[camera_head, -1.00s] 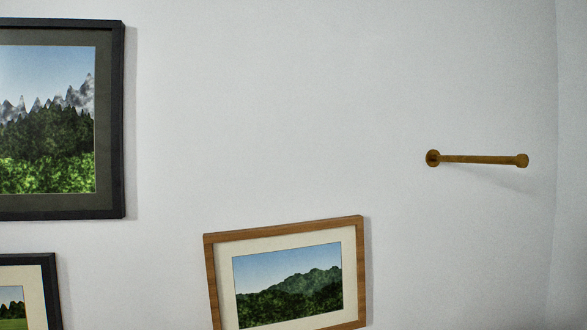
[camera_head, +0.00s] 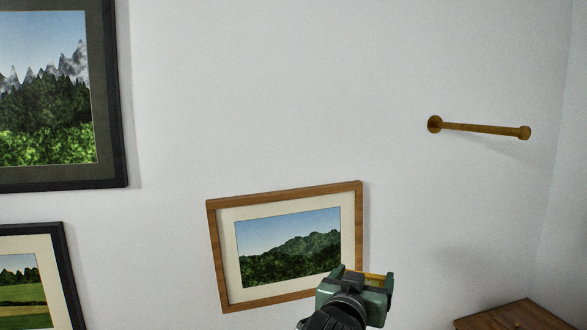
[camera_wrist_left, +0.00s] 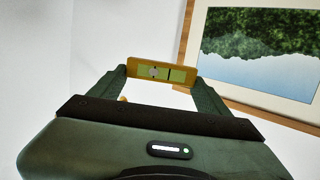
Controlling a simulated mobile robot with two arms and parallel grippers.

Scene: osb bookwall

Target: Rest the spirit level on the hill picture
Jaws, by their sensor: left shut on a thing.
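The hill picture (camera_head: 290,249) hangs on the white wall in a wooden frame, tilted with its right side higher. It also shows upside down in the left wrist view (camera_wrist_left: 257,52). My left gripper (camera_head: 362,282) is in front of the picture's lower right corner in the head view. It is shut on the yellow spirit level (camera_wrist_left: 161,71), whose green vial and bubble face the left wrist camera. In the head view only a small yellow part of the level (camera_head: 378,278) shows behind the fingers. I cannot tell whether the level touches the frame. My right gripper is not in view.
A dark-framed mountain picture (camera_head: 122,120) hangs at upper left, and another dark-framed picture (camera_head: 68,270) below it. A brown wooden top (camera_head: 510,317) is at lower right. The wall above the hill picture is bare.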

